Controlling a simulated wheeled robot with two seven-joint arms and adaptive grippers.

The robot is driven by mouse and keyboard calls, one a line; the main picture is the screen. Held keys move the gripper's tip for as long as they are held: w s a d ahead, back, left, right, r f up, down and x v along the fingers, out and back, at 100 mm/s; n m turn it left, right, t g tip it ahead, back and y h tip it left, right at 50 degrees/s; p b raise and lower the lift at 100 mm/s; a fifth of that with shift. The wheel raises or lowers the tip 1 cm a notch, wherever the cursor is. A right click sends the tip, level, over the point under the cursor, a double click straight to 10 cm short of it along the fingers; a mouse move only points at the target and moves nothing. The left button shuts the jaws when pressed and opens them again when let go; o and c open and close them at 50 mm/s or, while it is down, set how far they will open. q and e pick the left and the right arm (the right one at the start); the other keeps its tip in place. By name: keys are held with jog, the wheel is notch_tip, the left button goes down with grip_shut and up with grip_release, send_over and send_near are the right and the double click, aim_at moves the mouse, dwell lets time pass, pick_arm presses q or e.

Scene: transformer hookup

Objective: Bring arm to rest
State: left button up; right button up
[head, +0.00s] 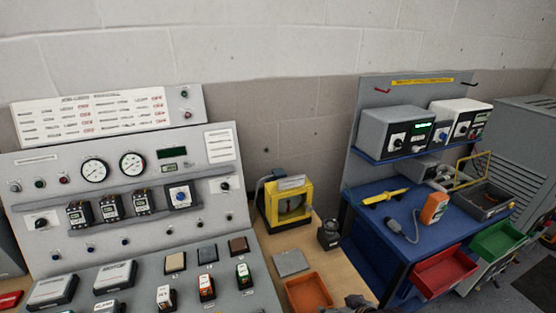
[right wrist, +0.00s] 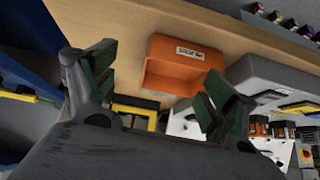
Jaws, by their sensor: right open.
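My right gripper (right wrist: 157,74) is open in the right wrist view, its two green-padded fingers spread wide with nothing between them. An orange bin (right wrist: 182,66) shows beyond the fingers, apart from them as far as I can tell. A dark part at the bottom edge of the head view (head: 358,302) looks like the tip of my right gripper, just right of the orange bin (head: 308,292). The rest of my right arm is out of the head view. My left gripper is in neither view.
A grey control panel (head: 130,225) with gauges and switches fills the left. A yellow-framed device (head: 287,203) stands on the wooden bench. The blue workbench (head: 375,215) at right holds an orange handheld meter (head: 433,208). Red (head: 443,270) and green (head: 497,241) bins hang at its front.

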jog(key=s+d+r+m+g+h, duration=0.25)
jog(key=s+d, duration=0.25)
jog(key=s, duration=0.4)
notch_tip(320, 180, down, 32)
jog(key=s+n+g, duration=0.1)
jog(key=s+g, duration=0.1)
jog(key=s, duration=0.1)
jog(key=s+d+f, duration=0.1)
jog(key=s+f, duration=0.9)
jog(key=s, duration=0.1)
jog(key=s+d+f+g, duration=0.1)
jog(key=s+d+f, duration=0.1)
jog(key=s+f, duration=0.9)
jog(key=shift+d, duration=0.3)
